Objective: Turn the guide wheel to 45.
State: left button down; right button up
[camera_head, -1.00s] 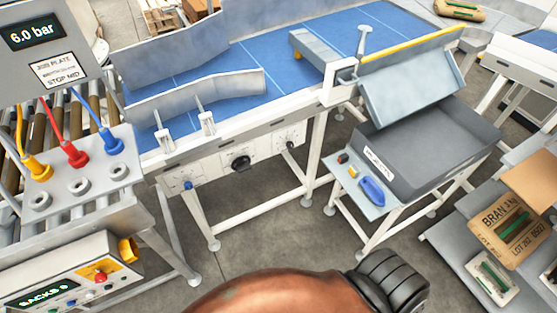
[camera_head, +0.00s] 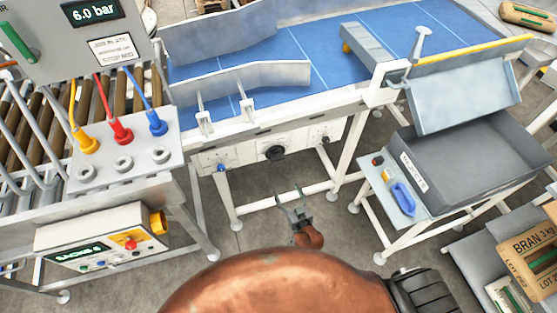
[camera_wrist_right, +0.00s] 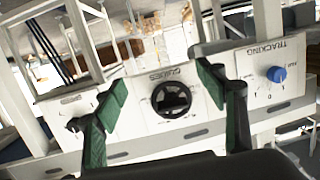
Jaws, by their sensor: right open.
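The guide wheel (camera_head: 271,153) is a small black handwheel on the white front panel under the blue conveyor. In the right wrist view the guide wheel (camera_wrist_right: 171,99) sits on a plate marked "GUIDES" with a dial scale around it. The pointer's reading is too small to tell. My right gripper (camera_head: 293,194) is below and slightly right of the wheel in the head view. In the wrist view its green-padded fingers (camera_wrist_right: 162,82) are open and empty, one on each side of the wheel in the picture, apart from it. My left gripper is not in view.
A blue tracking knob (camera_wrist_right: 276,74) and a black knob (camera_head: 323,140) flank the wheel on the panel. White frame legs (camera_head: 345,160) stand beside my gripper. A grey bin (camera_head: 470,150) stands right, a control box (camera_head: 100,240) left. Floor below the panel is clear.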

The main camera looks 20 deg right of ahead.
jog(key=t, duration=0.2)
send_near(278, 160)
jog(key=w, duration=0.2)
jog(key=shift+m+h, duration=0.3)
jog(key=shift+h, duration=0.1)
jog(key=w, duration=0.6)
jog(key=shift+w+a, duration=0.35)
jog(key=shift+w, duration=0.4)
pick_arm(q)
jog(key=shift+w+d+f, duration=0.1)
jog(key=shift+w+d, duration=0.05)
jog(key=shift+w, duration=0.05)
pick_arm(e)
jog(key=c, duration=1.2)
